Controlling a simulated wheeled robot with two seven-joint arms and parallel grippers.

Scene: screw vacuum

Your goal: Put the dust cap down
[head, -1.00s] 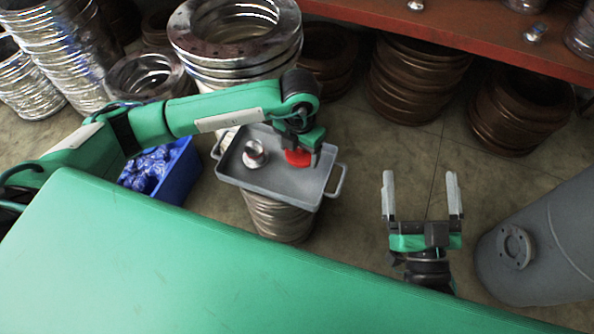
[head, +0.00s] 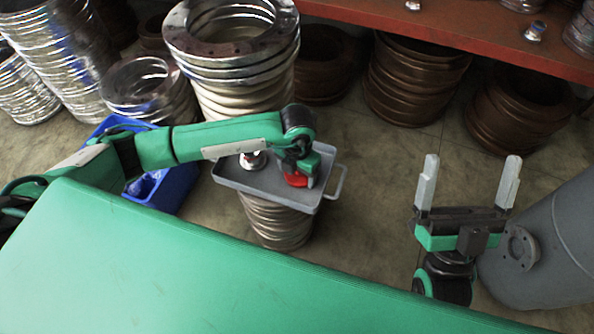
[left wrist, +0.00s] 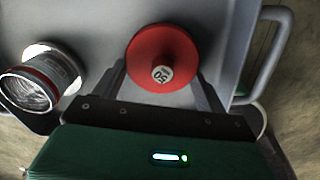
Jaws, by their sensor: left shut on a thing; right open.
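The red dust cap (head: 297,179) is in my left gripper (head: 302,176), over the grey tray (head: 240,177). Whether the cap touches the tray floor I cannot tell. A silver metal fitting (head: 253,160) stands on the tray, partly behind my left arm; it also shows in the left wrist view (left wrist: 42,78). My right gripper (head: 467,182) is open and empty, near the grey tank.
The tray rests on a stack of metal rings (head: 277,222). A blue crate (head: 178,188) stands left of it. A grey tank (head: 560,240) stands at the right. Rings are stacked behind, below a red shelf (head: 470,35). Floor between tray and right gripper is clear.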

